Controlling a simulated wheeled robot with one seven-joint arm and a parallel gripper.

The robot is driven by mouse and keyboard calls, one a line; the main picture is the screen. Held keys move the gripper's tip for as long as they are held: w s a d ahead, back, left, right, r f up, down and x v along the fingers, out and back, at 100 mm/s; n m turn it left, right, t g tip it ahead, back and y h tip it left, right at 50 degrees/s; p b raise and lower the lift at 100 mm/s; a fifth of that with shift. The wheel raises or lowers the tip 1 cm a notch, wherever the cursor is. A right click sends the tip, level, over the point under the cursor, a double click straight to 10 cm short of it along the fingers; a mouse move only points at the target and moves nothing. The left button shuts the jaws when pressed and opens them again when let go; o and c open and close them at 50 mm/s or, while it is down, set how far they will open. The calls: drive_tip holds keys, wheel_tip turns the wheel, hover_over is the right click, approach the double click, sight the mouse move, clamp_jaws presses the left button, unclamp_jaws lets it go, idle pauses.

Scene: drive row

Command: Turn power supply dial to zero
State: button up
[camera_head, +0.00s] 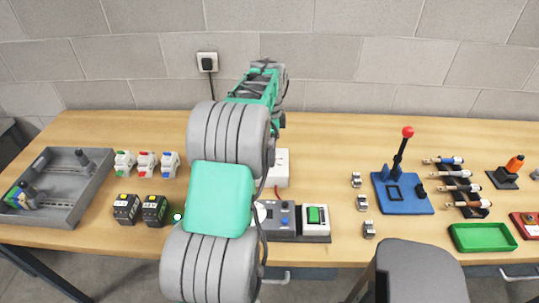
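The grey and green links of my arm rise through the middle of the picture and cover part of the bench. The far end of the arm, with my gripper (266,68), shows small in front of the wall. I cannot make out its fingers or anything held. A white box (282,167) stands partly behind the arm and may be the power supply. In front of it is a low grey unit (284,220) with a blue part, next to a white-framed block with a green face (314,216). No dial or its setting can be made out clearly.
On the wooden bench (330,140), left, are a grey tray (88,190), white devices (146,164) and dark blocks (127,209). Right are small metal clips (362,203), a blue base with a red-topped lever (407,133) and a green tray (482,237). A wall socket (207,62) is behind.

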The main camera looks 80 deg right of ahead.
drive_tip(key=shift+f+b, duration=0.6)
drive_tip(key=shift+f, duration=0.6)
